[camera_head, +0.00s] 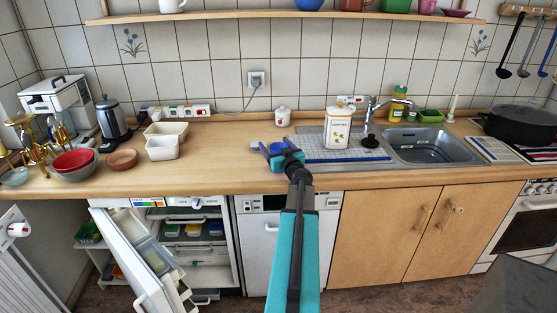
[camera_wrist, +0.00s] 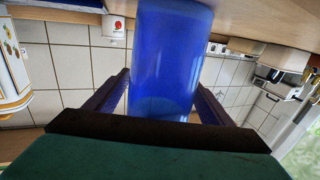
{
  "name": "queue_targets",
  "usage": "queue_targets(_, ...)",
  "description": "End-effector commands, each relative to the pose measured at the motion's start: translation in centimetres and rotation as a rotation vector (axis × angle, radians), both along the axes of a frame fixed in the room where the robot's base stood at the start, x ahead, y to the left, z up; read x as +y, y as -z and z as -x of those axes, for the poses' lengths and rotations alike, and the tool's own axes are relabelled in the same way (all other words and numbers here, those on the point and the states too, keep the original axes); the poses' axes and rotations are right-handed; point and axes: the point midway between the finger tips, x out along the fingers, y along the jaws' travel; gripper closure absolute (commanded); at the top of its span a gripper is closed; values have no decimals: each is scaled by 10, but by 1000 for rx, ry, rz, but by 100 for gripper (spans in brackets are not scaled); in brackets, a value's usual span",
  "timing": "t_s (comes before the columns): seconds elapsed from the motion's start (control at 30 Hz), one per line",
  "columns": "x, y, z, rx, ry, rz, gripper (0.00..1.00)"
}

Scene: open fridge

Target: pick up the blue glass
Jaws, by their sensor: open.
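The blue glass (camera_wrist: 172,50) fills the middle of the wrist view, upright on its axis in that picture and close to the camera. My gripper (camera_wrist: 163,82) is open, with one dark blue finger on each side of the glass. A narrow gap shows beside the left finger; I cannot tell whether the right finger touches the glass. In the head view my gripper (camera_head: 283,149) is over the counter by the left end of the sink. The glass (camera_head: 277,148) shows there only as a small blue patch, largely hidden by the gripper.
A white coffee canister (camera_head: 337,128) stands to the right of my gripper on the drainboard. A small white lidded jar (camera_head: 282,117) stands behind it. The wooden counter (camera_head: 220,150) to the left is clear up to the cream containers (camera_head: 163,147). The fridge door (camera_head: 140,262) stands open below.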

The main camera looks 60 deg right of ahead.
Motion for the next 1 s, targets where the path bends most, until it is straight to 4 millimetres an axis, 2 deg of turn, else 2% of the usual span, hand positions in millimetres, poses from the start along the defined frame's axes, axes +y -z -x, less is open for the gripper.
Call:
queue_targets(0.53,0,0,0,0,0,0,25)
queue_targets(0.9,0,0,1,-1,1,-1,87)
queue_targets(1.0,0,-1,1,-1,1,0,90)
